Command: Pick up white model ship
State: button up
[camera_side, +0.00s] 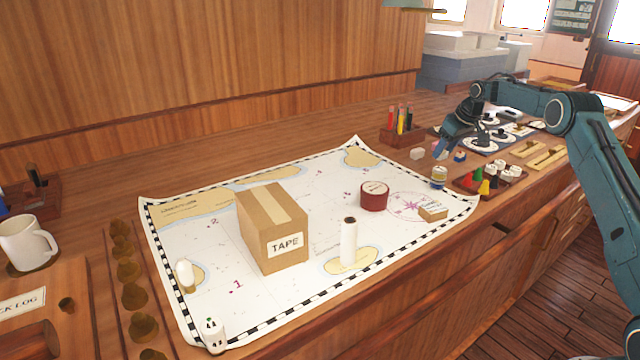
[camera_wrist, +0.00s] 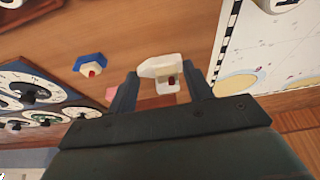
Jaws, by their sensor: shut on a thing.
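The white model ship (camera_wrist: 165,68) has a small red part on it and sits between the two fingers of my gripper (camera_wrist: 159,75) in the wrist view. My gripper is shut on it, with one finger at each side. In the side view my gripper (camera_side: 442,150) is low over the wooden counter, just past the chart's far right corner. The ship is hard to make out there, and I cannot tell whether it is clear of the counter.
A blue and white model ship (camera_wrist: 90,65) lies nearby. The chart (camera_side: 320,190) holds a TAPE box (camera_side: 272,230), a dark red round tin (camera_side: 374,197) and a white cylinder (camera_side: 348,245). A tray of coloured pieces (camera_side: 488,180) and instrument dials (camera_side: 492,138) are close by.

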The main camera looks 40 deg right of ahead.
jog(key=shift+r, duration=3.1)
jog(key=shift+r, duration=0.1)
